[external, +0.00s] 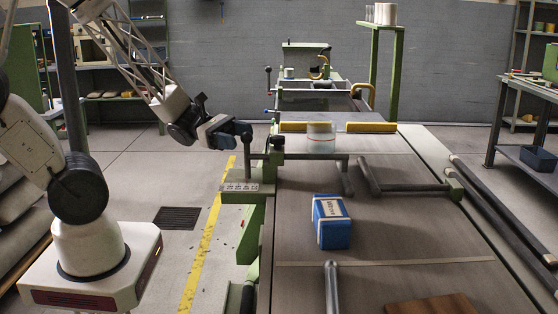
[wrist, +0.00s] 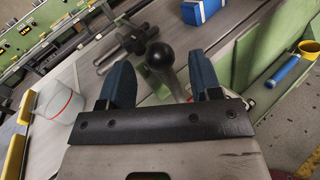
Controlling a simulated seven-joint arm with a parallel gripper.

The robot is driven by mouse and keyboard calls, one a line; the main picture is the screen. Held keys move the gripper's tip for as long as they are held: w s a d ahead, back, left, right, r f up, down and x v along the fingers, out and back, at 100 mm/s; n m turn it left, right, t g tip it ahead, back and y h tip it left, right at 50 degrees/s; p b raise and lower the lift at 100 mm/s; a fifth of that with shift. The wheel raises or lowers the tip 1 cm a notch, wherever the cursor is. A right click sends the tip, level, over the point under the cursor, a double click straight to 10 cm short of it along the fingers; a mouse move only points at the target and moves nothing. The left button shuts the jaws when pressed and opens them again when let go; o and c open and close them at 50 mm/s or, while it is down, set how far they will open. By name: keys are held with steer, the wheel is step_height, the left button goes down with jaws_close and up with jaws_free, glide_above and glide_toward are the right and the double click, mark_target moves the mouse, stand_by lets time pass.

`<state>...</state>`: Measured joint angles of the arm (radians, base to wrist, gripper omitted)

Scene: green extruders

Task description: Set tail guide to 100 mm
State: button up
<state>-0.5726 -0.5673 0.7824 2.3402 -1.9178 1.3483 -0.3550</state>
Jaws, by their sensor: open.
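My gripper (external: 240,129) is open, reaching from the left over the near-left edge of the conveyor. In the wrist view its two blue fingers (wrist: 154,86) stand apart with a round black knob (wrist: 160,55) on a metal lever in the gap between them; I cannot tell whether they touch it. In the external view the fingers are close to the top of a dark upright post above a green bracket with a marked scale plate (external: 241,187); the scale's reading is too small to make out. Dark guide bars (external: 345,176) and (external: 372,180) lie over the belt.
A blue box (external: 331,222) stands on the belt (external: 400,235). A metal rod (external: 332,290) is in front. Open floor lies left of the conveyor.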

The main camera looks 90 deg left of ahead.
mark_target(252, 139)
steer(key=shift+x, duration=2.45)
jaws_close()
